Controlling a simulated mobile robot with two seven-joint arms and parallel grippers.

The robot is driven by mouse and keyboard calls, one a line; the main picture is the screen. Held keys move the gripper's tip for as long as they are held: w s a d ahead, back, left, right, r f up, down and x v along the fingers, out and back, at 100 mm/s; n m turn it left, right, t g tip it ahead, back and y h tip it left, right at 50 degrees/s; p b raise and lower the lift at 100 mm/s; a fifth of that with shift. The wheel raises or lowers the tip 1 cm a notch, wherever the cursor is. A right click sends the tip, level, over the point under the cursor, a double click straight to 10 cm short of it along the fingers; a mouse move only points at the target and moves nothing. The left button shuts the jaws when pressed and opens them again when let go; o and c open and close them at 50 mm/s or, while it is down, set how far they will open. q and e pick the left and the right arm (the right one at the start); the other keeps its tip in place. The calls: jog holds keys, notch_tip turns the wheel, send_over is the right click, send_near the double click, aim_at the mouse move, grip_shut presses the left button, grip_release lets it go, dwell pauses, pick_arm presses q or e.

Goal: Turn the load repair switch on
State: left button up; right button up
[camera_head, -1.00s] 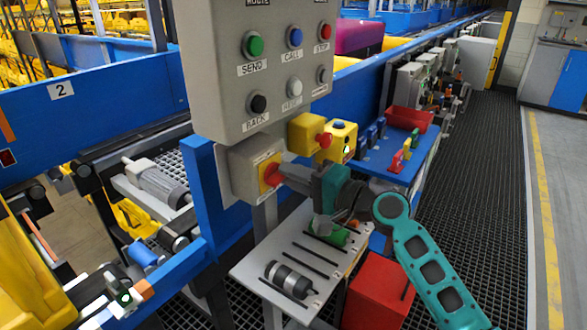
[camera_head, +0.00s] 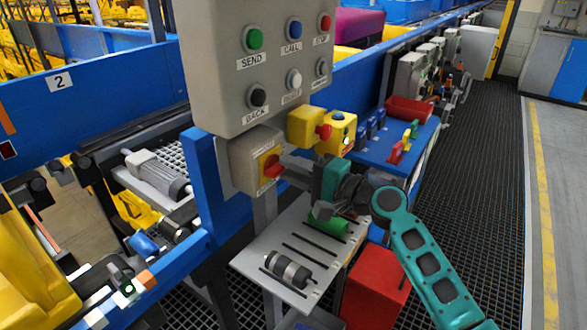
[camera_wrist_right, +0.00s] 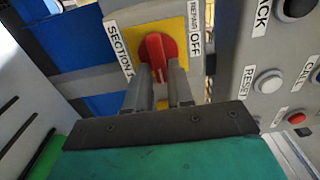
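The repair switch is a red rotary knob (camera_head: 270,166) on a yellow plate, on a grey box (camera_head: 243,166) under the large button panel. In the right wrist view the knob (camera_wrist_right: 157,50) is upright; its labels read SECTION 1, REPAIR and OFF, partly cut or hidden. My right gripper (camera_head: 286,170) is at the knob's front. In the wrist view its two fingers (camera_wrist_right: 160,78) are apart, with the knob's lower end showing between their tips; whether they touch it I cannot tell. My left gripper is not in view.
The grey button panel (camera_head: 225,62) hangs just above. A yellow box with a red button (camera_head: 306,127) is close behind the gripper. Below are a grey slotted shelf (camera_head: 262,248) holding cylinders and a red box (camera_head: 377,284). The grated walkway at right is clear.

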jog(key=o, duration=0.3)
jog(key=b+v, duration=0.1)
jog(key=v, duration=1.2)
notch_tip(320, 180, down, 10)
jog(key=s+h, duration=0.2)
jog(key=h, duration=0.2)
jog(key=s+d+f+n+h, duration=0.3)
jog(key=s+f+n+h, duration=0.1)
jog(key=s+f, duration=0.4)
jog(key=s+d+f+n+h, duration=0.3)
jog(key=s+f+n, duration=0.3)
jog(key=s+f, duration=0.3)
jog(key=shift+s+h+p, duration=0.2)
jog(key=shift+h+p, duration=0.1)
jog(key=shift+h, duration=0.4)
